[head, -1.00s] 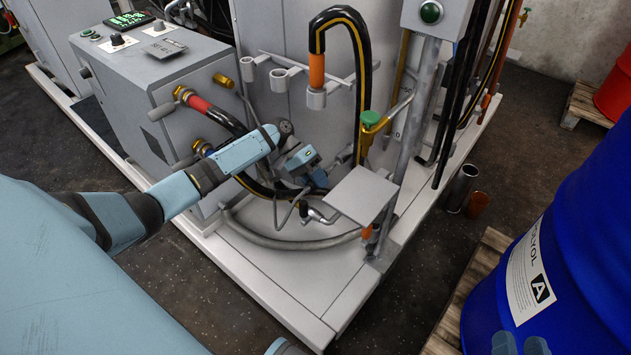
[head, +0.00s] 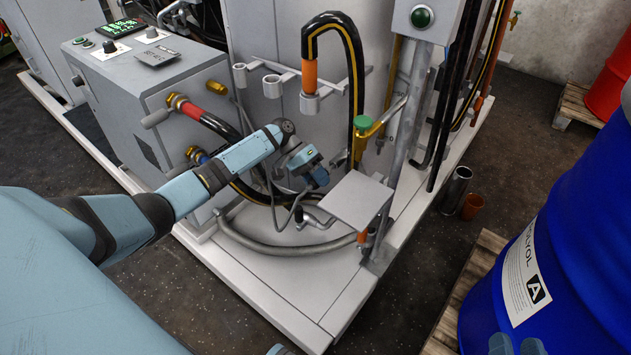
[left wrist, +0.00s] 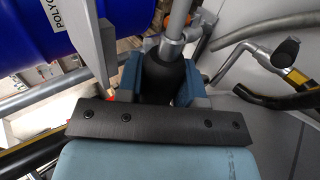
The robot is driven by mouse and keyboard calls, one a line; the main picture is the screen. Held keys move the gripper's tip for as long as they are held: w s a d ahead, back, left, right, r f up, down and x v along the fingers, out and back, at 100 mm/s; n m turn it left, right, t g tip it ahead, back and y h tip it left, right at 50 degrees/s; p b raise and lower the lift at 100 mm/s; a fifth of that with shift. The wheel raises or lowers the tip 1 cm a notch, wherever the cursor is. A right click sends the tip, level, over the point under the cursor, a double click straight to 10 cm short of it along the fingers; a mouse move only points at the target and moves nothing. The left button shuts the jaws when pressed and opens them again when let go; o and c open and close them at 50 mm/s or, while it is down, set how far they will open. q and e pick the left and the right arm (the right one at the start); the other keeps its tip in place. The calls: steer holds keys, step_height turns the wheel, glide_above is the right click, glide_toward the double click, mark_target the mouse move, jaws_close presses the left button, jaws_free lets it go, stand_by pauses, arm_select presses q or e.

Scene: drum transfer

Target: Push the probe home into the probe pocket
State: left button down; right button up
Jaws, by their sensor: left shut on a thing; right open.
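My left gripper (head: 322,174) is low in front of the machine, left of the yellow valve. In the left wrist view its two blue fingers (left wrist: 163,85) are shut on a black grip (left wrist: 168,77), which I take to be the probe's handle. A grey metal collar (left wrist: 170,48) and a rod (left wrist: 180,15) extend beyond the grip. I cannot tell whether the collar is the probe pocket or how deep the probe sits. In the head view the gripper mostly hides the probe. My right gripper (head: 517,345) is open at the bottom edge, before the blue drum.
A flat grey plate (head: 355,201) stands just right of my left gripper. The yellow valve with a green knob (head: 369,123) and a grey post (head: 408,115) are behind it. Hoses (head: 290,247) curve below. The blue drum (head: 575,235) fills the right side.

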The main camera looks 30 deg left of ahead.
arm_select(q)
steer(key=shift+w, duration=0.4)
steer(key=shift+w, duration=0.25)
steer(key=shift+w, duration=0.7)
steer(key=shift+w+r, duration=0.1)
steer(key=shift+r, duration=0.05)
steer(key=c, duration=0.7)
jaws_free()
steer(key=shift+w+d, duration=0.1)
